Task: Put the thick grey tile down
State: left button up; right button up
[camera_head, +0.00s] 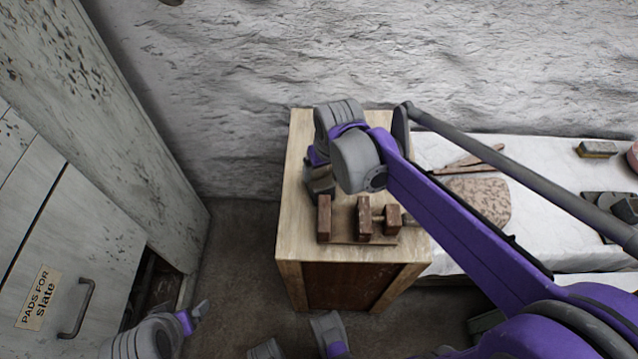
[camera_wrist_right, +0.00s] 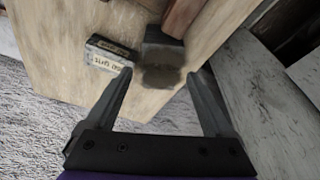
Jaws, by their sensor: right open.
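My right gripper (camera_head: 318,182) is over the top of a wooden cabinet (camera_head: 294,240), partly hidden by my own wrist in the head view. In the right wrist view the right gripper (camera_wrist_right: 168,82) is open, with its fingers apart. A dark grey block (camera_wrist_right: 163,42), which looks like the thick grey tile, sits on the pale wooden top just beyond the fingertips, beside a brown wooden piece. A brownish-grey patch lies in front of it; I cannot tell if it is the block's face or a shadow. My left gripper (camera_head: 197,312) is low at the left, its jaws unclear.
A wooden vise (camera_head: 362,218) stands on the cabinet top, right of my right gripper. A small labelled box (camera_wrist_right: 108,55) lies left of the grey block. A white-covered bench (camera_head: 545,215) with a speckled slab (camera_head: 480,198) is at the right. A rough wall stands behind.

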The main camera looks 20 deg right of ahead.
aim_at(320, 177)
jog(key=b+x, duration=0.1)
jog(key=x, duration=0.6)
jog(key=shift+w+a+f+b, duration=0.1)
jog(key=shift+w+f+b, duration=0.1)
jog(key=shift+b, duration=0.15)
grip_shut()
